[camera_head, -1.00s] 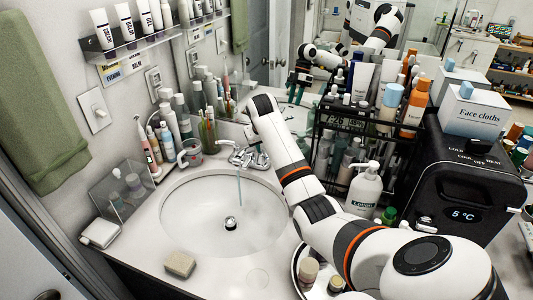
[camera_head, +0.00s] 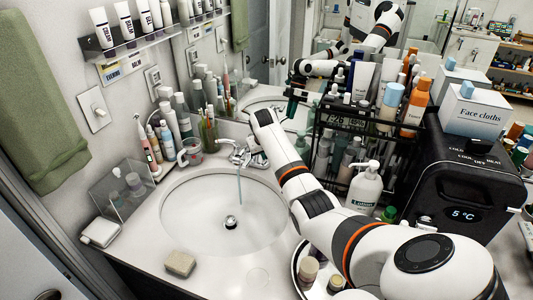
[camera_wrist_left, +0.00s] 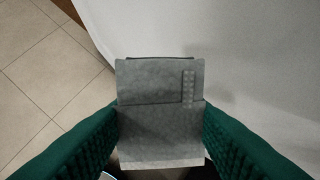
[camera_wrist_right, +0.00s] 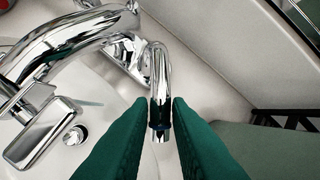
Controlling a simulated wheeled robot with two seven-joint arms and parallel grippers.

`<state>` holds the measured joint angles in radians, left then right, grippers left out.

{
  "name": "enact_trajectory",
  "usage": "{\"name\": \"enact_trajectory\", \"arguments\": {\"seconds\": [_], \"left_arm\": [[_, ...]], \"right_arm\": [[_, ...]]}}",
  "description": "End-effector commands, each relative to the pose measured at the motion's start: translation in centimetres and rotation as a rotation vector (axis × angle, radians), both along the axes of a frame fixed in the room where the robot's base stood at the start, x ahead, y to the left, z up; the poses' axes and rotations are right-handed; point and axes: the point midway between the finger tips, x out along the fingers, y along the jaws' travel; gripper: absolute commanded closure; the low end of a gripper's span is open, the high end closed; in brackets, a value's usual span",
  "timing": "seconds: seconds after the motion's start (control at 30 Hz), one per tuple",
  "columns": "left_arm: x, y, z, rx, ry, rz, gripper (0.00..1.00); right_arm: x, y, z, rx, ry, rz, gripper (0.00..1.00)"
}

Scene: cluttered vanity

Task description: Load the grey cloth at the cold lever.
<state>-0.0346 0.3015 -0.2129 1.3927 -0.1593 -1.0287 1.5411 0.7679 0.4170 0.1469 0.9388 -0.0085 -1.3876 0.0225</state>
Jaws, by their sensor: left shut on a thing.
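In the left wrist view my left gripper (camera_wrist_left: 160,125) is shut on the grey cloth (camera_wrist_left: 155,85), a folded flat piece with a strip of small dots. Neither shows in the head view. In the right wrist view the fingers of my right gripper (camera_wrist_right: 159,104) stand on both sides of a slim chrome lever (camera_wrist_right: 160,75) with a blue mark near its end. I cannot tell whether they press on it. The chrome faucet (camera_head: 236,153) is at the back of the basin, with a thin bluish stream falling from it. My right arm hides the right gripper in the head view.
The white basin (camera_head: 185,215) is open in front. A soap bar (camera_head: 180,263) lies on its front edge. A pump bottle (camera_head: 363,188), a crowded black rack (camera_head: 345,122) and a black cooler box (camera_head: 465,185) stand right of my right arm. Toiletries crowd the left.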

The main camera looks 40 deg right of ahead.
Motion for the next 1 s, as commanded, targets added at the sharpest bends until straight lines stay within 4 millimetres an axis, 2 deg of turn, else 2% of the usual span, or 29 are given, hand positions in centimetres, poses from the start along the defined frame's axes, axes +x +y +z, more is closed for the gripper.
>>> {"name": "enact_trajectory", "arguments": {"seconds": [0.27,0.5,0.7,0.93,0.97,1.0], "left_arm": [[0.0,0.0,0.3,0.000,0.000,0.000,0.73],[0.0,0.0,2.4,0.000,0.000,0.000,0.73],[0.0,0.0,2.7,0.000,0.000,0.000,0.73],[0.0,0.0,2.6,0.000,0.000,0.000,0.73],[0.0,0.0,2.6,0.000,0.000,0.000,0.73],[0.0,0.0,2.6,0.000,0.000,0.000,0.73]], "right_arm": [[-0.1,-0.1,0.2,0.000,0.001,0.012,1.00],[-0.5,-1.3,0.4,0.001,0.002,0.191,1.00],[-0.6,-1.8,0.1,-0.001,0.000,0.271,1.00],[-0.6,-1.8,0.1,-0.002,-0.002,0.272,1.00],[-0.6,-1.8,0.1,-0.002,-0.002,0.272,0.81],[-0.6,-1.8,0.1,-0.002,-0.002,0.271,0.75]]}}
